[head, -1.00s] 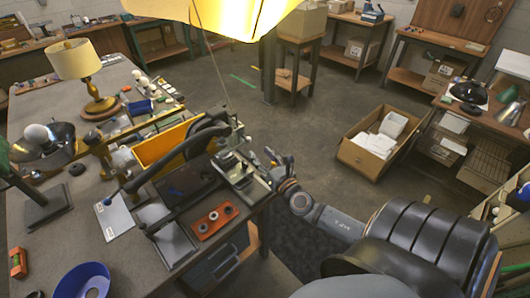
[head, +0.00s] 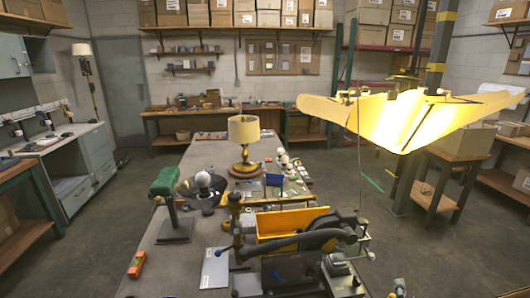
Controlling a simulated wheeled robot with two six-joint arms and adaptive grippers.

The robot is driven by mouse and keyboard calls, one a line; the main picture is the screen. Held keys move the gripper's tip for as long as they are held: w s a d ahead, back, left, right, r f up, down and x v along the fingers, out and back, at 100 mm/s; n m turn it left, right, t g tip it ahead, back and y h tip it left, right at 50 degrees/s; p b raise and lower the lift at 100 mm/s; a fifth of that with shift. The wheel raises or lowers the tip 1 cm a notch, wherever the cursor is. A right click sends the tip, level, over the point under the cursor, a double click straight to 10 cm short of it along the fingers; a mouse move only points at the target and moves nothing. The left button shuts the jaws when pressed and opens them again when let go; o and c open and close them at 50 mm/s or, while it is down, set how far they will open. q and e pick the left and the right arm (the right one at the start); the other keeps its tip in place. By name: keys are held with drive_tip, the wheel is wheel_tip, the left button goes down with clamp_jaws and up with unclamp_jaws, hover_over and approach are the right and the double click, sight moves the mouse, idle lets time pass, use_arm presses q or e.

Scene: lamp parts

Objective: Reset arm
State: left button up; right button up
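The tip of my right gripper (head: 400,287) seems to show at the bottom edge, right of the workbench. Most of it is cut off, so I cannot tell if it is open or shut. My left gripper is out of view. A table lamp with a cream shade (head: 243,129) and a yellow base (head: 244,169) stands upright on the long workbench (head: 205,150). A large lit yellow shade (head: 405,122) hangs at the right.
On the bench are a yellow bin (head: 282,222), a black-armed machine (head: 290,270), a green-topped stand (head: 166,182), a white sheet (head: 215,268) and an orange block (head: 137,264). Floor (head: 110,240) is open left of the bench. Side benches and shelves line the walls.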

drive_tip(key=s+a+f+m+g+y, duration=0.1)
drive_tip(key=s+a+f+m+g, duration=0.2)
drive_tip(key=m, duration=0.4)
drive_tip(key=s+f+m+g, duration=0.4)
drive_tip(key=s+m+g, duration=0.1)
drive_tip(key=m, duration=0.2)
drive_tip(key=s+a+f+m+g+y, duration=0.2)
drive_tip(key=s+a+m+g+y, duration=0.3)
drive_tip(key=a, duration=0.6)
wheel_tip(320, 180, down, 25)
drive_tip(key=s+d+y, duration=0.1)
drive_tip(key=s+d, duration=0.1)
drive_tip(key=s, duration=0.1)
drive_tip(key=s+d+f+g+b, duration=0.1)
drive_tip(key=s+f, duration=1.8)
drive_tip(key=shift+s+f+m, duration=0.15)
drive_tip(key=shift+s+m, duration=0.1)
drive_tip(key=shift+m, duration=0.05)
